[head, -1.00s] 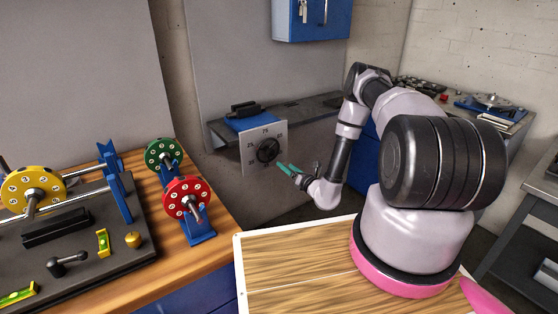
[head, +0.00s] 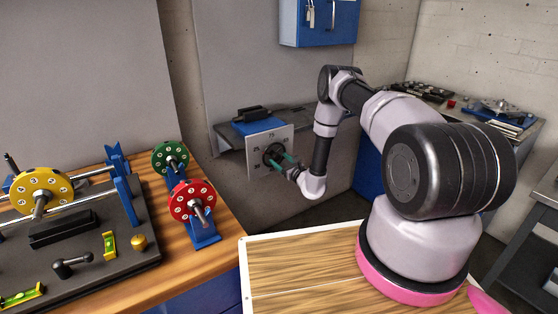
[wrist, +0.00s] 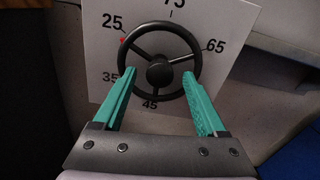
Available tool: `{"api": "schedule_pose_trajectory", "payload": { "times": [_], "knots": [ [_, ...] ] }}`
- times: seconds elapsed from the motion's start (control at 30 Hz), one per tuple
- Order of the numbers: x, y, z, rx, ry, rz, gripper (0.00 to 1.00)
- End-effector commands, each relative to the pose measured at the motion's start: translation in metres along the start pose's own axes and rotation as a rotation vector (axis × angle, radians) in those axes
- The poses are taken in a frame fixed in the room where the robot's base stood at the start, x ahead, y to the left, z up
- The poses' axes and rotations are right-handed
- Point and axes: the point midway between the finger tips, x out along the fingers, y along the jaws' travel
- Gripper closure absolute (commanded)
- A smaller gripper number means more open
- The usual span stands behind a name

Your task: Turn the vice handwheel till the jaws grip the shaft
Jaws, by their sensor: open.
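The vice handwheel (wrist: 160,27) is a black three-spoked wheel in front of a white dial plate (wrist: 97,85) with numbers 25, 35, 45, 65 and 75. A small red mark (wrist: 122,40) shows near 25. In the head view the handwheel (head: 272,154) is partly behind my gripper. My gripper (wrist: 163,78) has green fingers, open, one on each side of the wheel's hub in the wrist view. Whether the fingertips touch the wheel, I cannot tell. In the head view my gripper (head: 285,160) reaches the dial plate (head: 258,170). The vice jaws and shaft are not clearly visible.
A grey shelf (head: 300,112) runs behind the dial plate, with a blue block (head: 258,126) above it. At the left, a wooden bench carries a yellow rotor (head: 20,190), a green disc (head: 170,153) and a red disc (head: 190,203). A blue cabinet (head: 340,22) hangs above.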

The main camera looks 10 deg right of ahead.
Motion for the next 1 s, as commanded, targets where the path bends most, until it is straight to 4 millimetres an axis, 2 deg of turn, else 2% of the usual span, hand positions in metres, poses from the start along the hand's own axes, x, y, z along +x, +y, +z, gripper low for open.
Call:
{"api": "schedule_pose_trajectory", "payload": {
  "times": [0.17, 0.43, 0.57, 0.6, 0.63, 0.77, 1.0],
  "knots": [
    [0.0114, -0.0001, -0.0002, 0.000, 0.001, 0.000, 0.26],
    [0.0125, 0.0000, -0.0002, 0.001, 0.001, 0.000, 0.26],
    [0.0124, 0.0000, -0.0002, 0.001, 0.001, 0.000, 0.76],
    [0.0124, 0.0000, -0.0002, 0.001, 0.001, 0.000, 0.91],
    [0.0123, 0.0000, -0.0002, 0.001, 0.001, 0.000, 1.00],
    [0.0120, -0.0006, -0.0004, 0.013, 0.001, -0.001, 1.00],
    [0.0119, 0.0002, -0.0008, 0.133, 0.001, -0.001, 1.00]
  ]
}}
